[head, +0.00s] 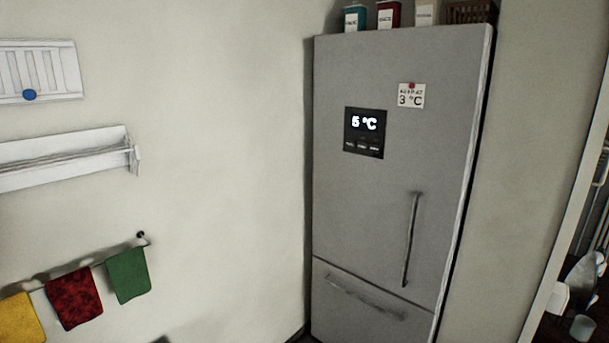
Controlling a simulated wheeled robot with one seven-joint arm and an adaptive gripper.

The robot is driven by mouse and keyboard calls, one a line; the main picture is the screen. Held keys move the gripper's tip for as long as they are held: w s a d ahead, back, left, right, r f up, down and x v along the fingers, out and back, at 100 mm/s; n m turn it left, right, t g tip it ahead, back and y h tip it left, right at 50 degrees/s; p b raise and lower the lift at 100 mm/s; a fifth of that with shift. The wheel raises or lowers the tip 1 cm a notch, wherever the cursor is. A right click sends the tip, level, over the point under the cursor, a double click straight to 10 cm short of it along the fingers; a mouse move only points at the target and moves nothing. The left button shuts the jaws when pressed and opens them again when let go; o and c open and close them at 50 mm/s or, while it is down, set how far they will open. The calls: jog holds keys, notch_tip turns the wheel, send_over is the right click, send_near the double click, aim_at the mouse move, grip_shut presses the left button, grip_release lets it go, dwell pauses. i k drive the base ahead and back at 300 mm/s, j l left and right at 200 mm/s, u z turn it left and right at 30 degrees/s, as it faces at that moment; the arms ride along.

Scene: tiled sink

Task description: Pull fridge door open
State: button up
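The grey fridge (365,210) stands in the corner, right of the middle in the head view. Its tall upper door (375,165) looks shut, flush with the body. A long vertical handle (411,240) is on the right part of that door. Below it is a drawer front with a slanting horizontal handle (365,298), also shut. A black display (364,133) on the door reads 5 °C, and a small note (411,95) beside it reads 3 °C. My gripper is not in view.
Boxes (388,14) and a brown basket (471,12) stand on top of the fridge. A towel rail with coloured towels (74,297) and wall racks (65,157) are at left. A doorway or opening with objects (583,325) is at far right.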

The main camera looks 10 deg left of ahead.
aim_at(390, 218)
jog(key=u, duration=0.1)
jog(key=i+l+u, duration=0.5)
jog(key=i+l, duration=0.25)
jog(key=l, duration=0.15)
